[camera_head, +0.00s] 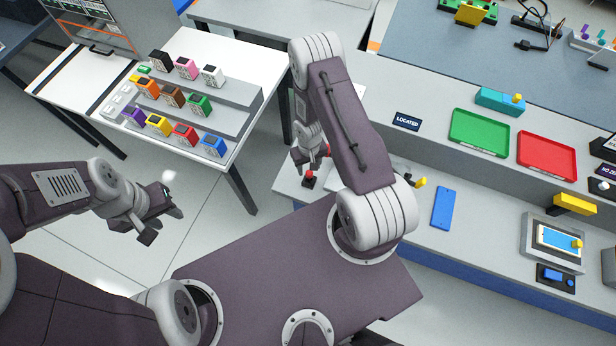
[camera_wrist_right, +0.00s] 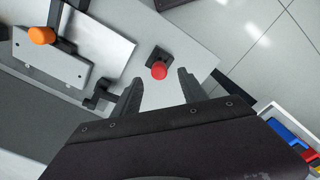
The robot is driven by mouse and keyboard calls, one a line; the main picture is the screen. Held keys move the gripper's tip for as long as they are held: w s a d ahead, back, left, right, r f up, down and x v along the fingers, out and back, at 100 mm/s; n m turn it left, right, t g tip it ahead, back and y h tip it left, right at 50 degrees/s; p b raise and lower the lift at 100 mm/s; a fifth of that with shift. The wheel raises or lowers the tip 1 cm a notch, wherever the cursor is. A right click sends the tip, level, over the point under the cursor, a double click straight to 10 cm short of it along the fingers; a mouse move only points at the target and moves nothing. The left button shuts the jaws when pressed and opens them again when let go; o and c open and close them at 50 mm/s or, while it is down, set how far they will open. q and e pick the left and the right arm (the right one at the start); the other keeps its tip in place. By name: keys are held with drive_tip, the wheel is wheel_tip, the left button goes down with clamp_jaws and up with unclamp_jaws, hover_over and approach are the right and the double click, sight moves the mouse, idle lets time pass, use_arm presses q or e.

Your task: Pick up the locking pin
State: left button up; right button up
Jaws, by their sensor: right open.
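What looks like the locking pin is a red round knob (camera_head: 310,173) on a small dark base, near the left end of the grey bench. It also shows in the right wrist view as a red knob (camera_wrist_right: 159,70), upright on a dark square base. My right gripper (camera_head: 311,156) is close by it, partly hidden by my arm. In the right wrist view my right gripper (camera_wrist_right: 160,84) is open and empty, with the red knob just beyond and between its fingertips. My left gripper (camera_head: 163,224) is open and empty over the floor at the left.
An orange knob (camera_wrist_right: 41,35) and a grey plate (camera_wrist_right: 50,65) lie left of the red knob. A blue block (camera_head: 443,208), a green tray (camera_head: 479,132) and a red tray (camera_head: 547,155) are further right. A white table (camera_head: 225,50) with several coloured boxes stands at the left.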

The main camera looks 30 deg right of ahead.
sight(309, 173)
drive_tip(key=f+b, duration=0.2)
drive_tip(key=f, duration=0.1)
drive_tip(key=f+b, duration=0.2)
drive_tip(key=shift+s+d, duration=0.2)
drive_tip(key=shift+s, duration=0.05)
drive_tip(key=shift+w+a+r, duration=0.2)
drive_tip(key=shift+r, duration=0.05)
drive_tip(key=shift+c, duration=1.2)
drive_tip(key=shift+s, duration=0.1)
clamp_jaws()
drive_tip(key=shift+d, duration=0.1)
drive_tip(key=shift+p, duration=0.3)
